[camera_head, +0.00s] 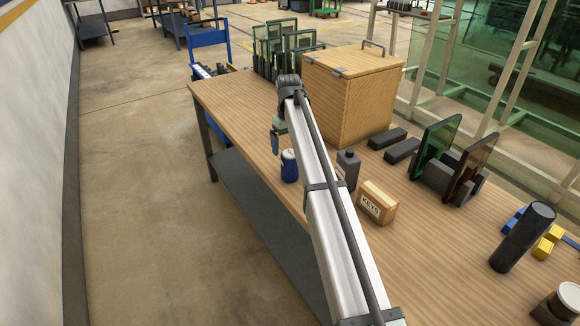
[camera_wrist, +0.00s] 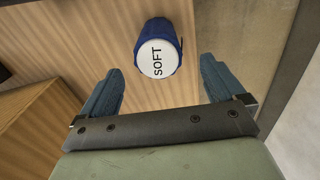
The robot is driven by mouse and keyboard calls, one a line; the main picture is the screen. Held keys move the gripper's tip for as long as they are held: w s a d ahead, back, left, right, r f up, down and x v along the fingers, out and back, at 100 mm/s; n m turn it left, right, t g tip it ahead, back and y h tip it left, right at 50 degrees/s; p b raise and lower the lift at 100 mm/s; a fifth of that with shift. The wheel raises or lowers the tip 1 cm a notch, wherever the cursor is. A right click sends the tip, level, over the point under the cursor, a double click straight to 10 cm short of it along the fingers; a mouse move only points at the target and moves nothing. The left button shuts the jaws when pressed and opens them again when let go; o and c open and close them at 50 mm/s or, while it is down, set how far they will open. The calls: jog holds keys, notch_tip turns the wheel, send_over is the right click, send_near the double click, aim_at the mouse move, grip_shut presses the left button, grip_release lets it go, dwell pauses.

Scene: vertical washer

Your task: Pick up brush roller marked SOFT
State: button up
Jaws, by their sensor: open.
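The brush roller marked SOFT (camera_wrist: 158,50) shows in the wrist view as a blue cylinder with a white end face that reads SOFT. In the head view the blue roller (camera_head: 289,166) stands upright on the table near its left edge, beside my arm. My gripper (camera_wrist: 155,88) is open, its two blue-grey fingers spread wide and empty. In the wrist view the roller lies beyond the fingertips, between their lines, and apart from them. In the head view my gripper (camera_head: 275,142) is above and slightly left of the roller, partly hidden by my arm.
A wooden box (camera_head: 352,95) with a handle stands behind on the table (camera_head: 235,98). A dark bottle (camera_head: 347,170) and a KEYS block (camera_head: 378,203) are right of my arm. Dark bars, glass panes in a holder (camera_head: 437,178) and a black cylinder (camera_head: 522,237) stand farther right.

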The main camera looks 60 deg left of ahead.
aim_at(290, 160)
jog(key=shift+w+d+f, duration=0.1)
jog(key=shift+f, duration=1.75)
jog(key=shift+d+f, duration=0.1)
jog(key=shift+f, duration=1.7)
jog(key=shift+c, duration=0.3)
jog(key=c, duration=1.2)
